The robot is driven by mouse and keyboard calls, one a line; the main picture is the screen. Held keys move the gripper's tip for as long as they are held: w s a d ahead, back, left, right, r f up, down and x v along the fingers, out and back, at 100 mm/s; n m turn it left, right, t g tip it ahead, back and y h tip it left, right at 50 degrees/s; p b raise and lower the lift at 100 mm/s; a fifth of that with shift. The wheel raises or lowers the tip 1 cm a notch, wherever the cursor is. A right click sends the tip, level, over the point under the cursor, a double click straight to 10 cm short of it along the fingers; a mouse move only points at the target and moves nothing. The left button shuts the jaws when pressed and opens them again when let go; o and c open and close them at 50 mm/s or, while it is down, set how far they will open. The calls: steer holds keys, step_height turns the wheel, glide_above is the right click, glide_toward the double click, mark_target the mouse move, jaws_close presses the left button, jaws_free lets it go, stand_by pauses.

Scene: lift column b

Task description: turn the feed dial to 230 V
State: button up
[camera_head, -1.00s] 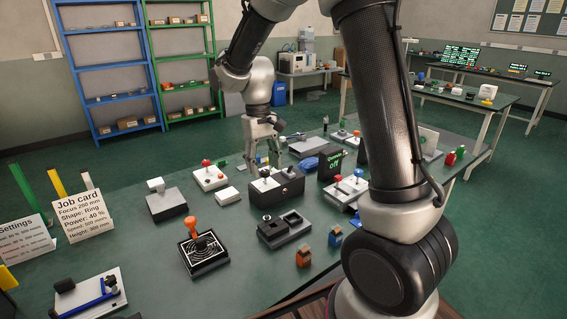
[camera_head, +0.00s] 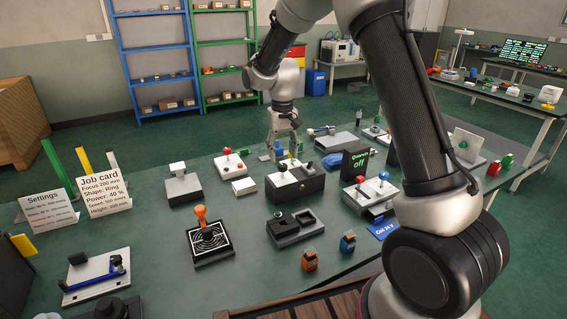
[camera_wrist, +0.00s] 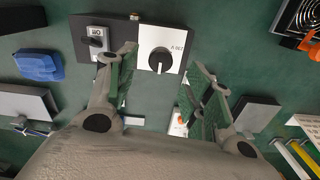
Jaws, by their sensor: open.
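The feed dial (camera_wrist: 160,61) is a round black knob on a white plate (camera_wrist: 176,39) in the wrist view. A partly readable upside-down label, seemingly 230 V, is to its right. I cannot tell which mark the knob points at. It sits on a dark box (camera_head: 302,185) in the middle of the bench in the head view. My gripper (camera_wrist: 164,66) is open and empty. Its two green-padded fingers are apart on either side of the dial, seemingly above it and not touching. In the head view my gripper (camera_head: 285,150) is over the box's back edge.
A small switch (camera_wrist: 97,42) is on the same box, left of the dial in the wrist view. A blue lump (camera_wrist: 40,65) lies further left. The "Queue off" display (camera_head: 358,163) stands right of the box, and a red-knobbed unit (camera_head: 228,162) stands to its left.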

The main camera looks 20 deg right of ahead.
mark_target(282, 165)
steer(key=shift+f, duration=2.3)
steer(key=c, duration=1)
